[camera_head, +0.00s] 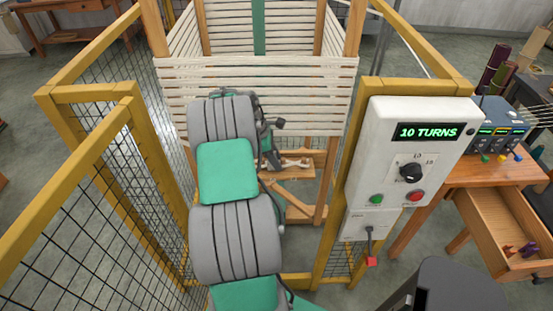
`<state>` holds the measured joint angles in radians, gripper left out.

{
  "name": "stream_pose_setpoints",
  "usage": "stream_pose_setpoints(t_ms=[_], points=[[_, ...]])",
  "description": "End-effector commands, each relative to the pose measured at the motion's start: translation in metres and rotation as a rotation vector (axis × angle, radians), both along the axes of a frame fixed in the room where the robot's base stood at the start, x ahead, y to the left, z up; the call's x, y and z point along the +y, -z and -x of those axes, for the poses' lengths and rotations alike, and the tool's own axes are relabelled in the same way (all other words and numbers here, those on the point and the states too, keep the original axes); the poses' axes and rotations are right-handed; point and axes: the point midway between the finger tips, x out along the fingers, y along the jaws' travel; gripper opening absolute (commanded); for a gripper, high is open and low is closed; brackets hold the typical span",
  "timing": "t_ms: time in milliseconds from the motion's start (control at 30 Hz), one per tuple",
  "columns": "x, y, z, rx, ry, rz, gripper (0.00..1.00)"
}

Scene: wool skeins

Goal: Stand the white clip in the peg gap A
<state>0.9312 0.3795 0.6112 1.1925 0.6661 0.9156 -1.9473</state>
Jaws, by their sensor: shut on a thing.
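My arm reaches forward through the opening in the yellow fence, and its links hide much of the middle. My gripper (273,158) is small and dark at its end, just in front of a low wooden shelf (299,169) under the wound yarn. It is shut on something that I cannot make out. Small pale and tan shapes (293,163) lie or stand by the gripper; I cannot tell whether one is the white clip. I cannot identify the peg gap A at this size.
Pale yarn (300,95) is wound around a wooden frame ahead. Yellow fence posts (155,150) with mesh stand close on both sides. A white control box (388,150) reads "10 TURNS". At right, a wooden table (455,172) has an open drawer (490,225) holding small coloured items.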

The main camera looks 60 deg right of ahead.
Motion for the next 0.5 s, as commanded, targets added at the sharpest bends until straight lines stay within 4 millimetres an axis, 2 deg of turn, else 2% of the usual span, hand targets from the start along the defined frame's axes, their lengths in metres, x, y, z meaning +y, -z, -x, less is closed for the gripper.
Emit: stream_pose_setpoints(t_ms=[67,100,333,500], points=[[0.0000,0.0023,0.0001,0.000,0.000,-0.001,0.00],[-0.0002,0.0022,0.0001,0.000,0.000,0.000,0.33],[0.0000,0.0021,0.0002,0.000,0.000,0.000,0.52],[0.0000,0.0021,0.0002,0.000,0.000,0.000,0.52]])
